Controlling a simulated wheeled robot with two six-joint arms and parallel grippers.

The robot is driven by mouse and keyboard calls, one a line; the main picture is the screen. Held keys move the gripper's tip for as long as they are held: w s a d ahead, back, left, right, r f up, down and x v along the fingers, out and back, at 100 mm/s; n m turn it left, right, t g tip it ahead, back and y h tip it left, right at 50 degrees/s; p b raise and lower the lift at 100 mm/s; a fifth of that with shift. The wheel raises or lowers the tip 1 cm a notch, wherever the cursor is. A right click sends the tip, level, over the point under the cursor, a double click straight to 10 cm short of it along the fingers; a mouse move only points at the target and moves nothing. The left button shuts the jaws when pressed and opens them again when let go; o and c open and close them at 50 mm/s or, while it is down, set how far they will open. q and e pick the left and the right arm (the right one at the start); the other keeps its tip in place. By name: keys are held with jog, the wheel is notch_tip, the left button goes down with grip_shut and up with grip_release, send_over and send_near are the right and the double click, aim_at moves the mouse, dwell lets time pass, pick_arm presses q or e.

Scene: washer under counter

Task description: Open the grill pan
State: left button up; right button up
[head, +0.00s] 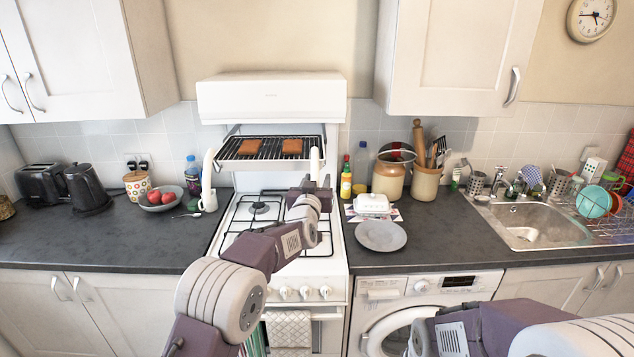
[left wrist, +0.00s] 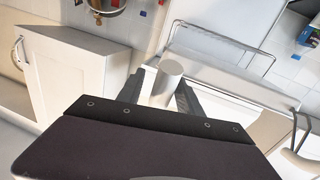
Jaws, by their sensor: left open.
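The grill pan (head: 228,152) sits in the raised white grill (head: 270,98) over the cooker, with two pieces of toast (head: 248,146) on its wire rack. A white rounded post (head: 316,158) stands at its front right, and a similar post (head: 208,170) at the left. My left gripper (head: 315,186) is open just below the right post. In the left wrist view, a white cylinder end (left wrist: 171,69) shows between the open fingers (left wrist: 160,92); I cannot tell whether they touch it. My right gripper is outside both views; only part of that arm shows.
The hob (head: 258,208) lies below the grill. A white cup (head: 208,202) and a bowl of red fruit (head: 160,198) stand left. Bottles (head: 346,184), a butter dish (head: 371,203) and a grey plate (head: 381,236) stand right. The counter's front left is clear.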

pick_arm(q)
jog(key=shift+f, duration=0.1)
jog(key=s+a+b, duration=0.1)
jog(key=s+b, duration=0.3)
jog(key=s, duration=0.5)
jog(key=shift+a, duration=0.3)
